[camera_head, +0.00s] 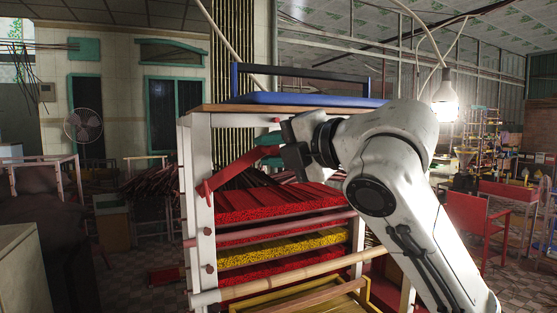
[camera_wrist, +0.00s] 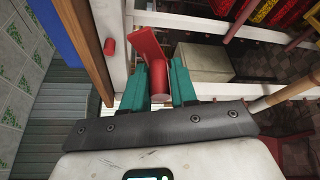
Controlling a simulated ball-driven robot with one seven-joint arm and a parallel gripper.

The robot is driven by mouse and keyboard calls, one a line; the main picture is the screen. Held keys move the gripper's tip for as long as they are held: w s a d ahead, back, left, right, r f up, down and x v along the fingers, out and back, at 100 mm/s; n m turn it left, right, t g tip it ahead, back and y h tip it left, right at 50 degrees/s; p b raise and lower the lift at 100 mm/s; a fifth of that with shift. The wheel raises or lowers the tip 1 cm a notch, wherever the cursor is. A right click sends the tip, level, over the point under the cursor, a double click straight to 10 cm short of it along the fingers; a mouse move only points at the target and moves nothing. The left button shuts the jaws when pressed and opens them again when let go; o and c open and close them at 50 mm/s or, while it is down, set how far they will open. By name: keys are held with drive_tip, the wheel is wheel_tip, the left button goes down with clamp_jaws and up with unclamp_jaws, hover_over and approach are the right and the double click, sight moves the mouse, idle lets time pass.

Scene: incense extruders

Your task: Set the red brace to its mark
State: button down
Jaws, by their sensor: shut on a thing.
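The red brace (camera_head: 238,170) is a flat bar at the upper front of the white rack. In the head view it slants up to the right from the left post towards my gripper (camera_head: 268,148). In the wrist view the red brace (camera_wrist: 147,47) runs away from me, with a round red knob (camera_wrist: 160,78) at its near end. The teal fingers of my gripper (camera_wrist: 159,88) stand on both sides of this knob and are shut on it. I cannot make out a mark for the brace in either view.
The white rack (camera_head: 199,160) has a wooden top (camera_head: 215,108) bearing a blue tray (camera_head: 300,99). Its shelves hold red (camera_head: 260,207) and yellow (camera_head: 265,252) bundles. A bamboo rail (camera_head: 240,289) crosses the lower front. A red peg (camera_wrist: 109,46) sticks out near the brace.

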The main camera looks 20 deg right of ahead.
drive_tip(key=shift+a+r+n+g+h+p, duration=0.15)
drive_tip(key=shift+a+r+n+p, duration=0.1)
drive_tip(key=shift+a+r+n, duration=0.3)
drive_tip(key=shift+a+r+n+g+h+p, duration=0.15)
drive_tip(key=shift+a+r+n+p, duration=0.15)
drive_tip(key=shift+r+n, duration=0.25)
drive_tip(key=shift+r, duration=0.1)
drive_tip(key=c, duration=1)
unclamp_jaws()
drive_tip(key=shift+a, duration=0.1)
drive_tip(key=shift+c, duration=0.2)
drive_tip(key=b+v, duration=0.2)
drive_tip(key=v, duration=0.8)
drive_tip(key=shift+s+b, duration=0.35)
drive_tip(key=shift+b, duration=0.05)
